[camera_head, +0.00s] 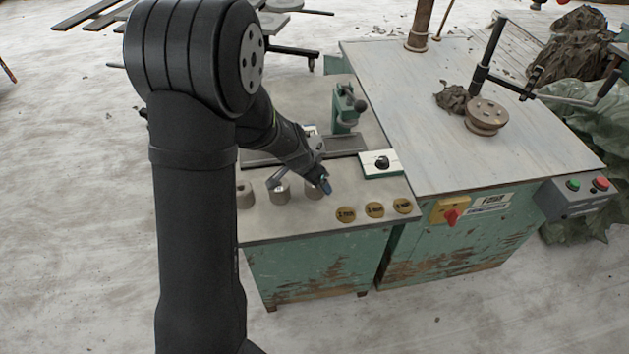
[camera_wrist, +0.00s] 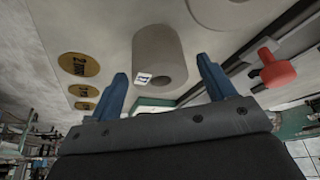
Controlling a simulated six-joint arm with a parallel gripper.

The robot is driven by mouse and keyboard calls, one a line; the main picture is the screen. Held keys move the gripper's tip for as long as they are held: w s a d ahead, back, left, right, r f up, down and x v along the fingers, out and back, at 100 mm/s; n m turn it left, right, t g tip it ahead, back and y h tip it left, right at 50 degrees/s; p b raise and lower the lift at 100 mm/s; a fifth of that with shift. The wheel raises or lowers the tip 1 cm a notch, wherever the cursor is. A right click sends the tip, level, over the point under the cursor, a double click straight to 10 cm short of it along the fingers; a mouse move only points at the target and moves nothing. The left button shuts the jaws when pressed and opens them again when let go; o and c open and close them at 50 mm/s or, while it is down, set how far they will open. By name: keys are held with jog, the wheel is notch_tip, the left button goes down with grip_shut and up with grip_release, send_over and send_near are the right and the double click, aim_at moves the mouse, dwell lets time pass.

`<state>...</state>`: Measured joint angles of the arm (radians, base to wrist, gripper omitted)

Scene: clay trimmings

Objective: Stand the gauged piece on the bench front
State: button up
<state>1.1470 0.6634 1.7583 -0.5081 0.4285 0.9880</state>
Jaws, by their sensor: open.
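Several short grey-beige clay pieces stand in a row near the bench front: a left one (camera_head: 245,195), a middle one (camera_head: 279,194) and a right one (camera_head: 313,192) partly hidden by my gripper (camera_head: 319,184). In the wrist view my gripper (camera_wrist: 165,84) is open. Its two blue fingers lie to either side of a clay piece (camera_wrist: 158,50), with gaps visible. That piece has a small white tag with dark marks and a dark hollow in its end. Another clay piece (camera_wrist: 228,12) shows at the upper right. Which piece is the gauged one, I cannot tell.
Gold discs marked in mm (camera_head: 374,210) lie along the bench front, right of the pieces. A white box with a black knob (camera_head: 381,162) and a green clamp-like device (camera_head: 348,106) stand behind. A red knob (camera_wrist: 277,69) is close to the right finger in the wrist view.

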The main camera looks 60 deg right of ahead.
jog(key=v, duration=1.1)
jog(key=shift+r, duration=0.1)
jog(key=x, duration=1.2)
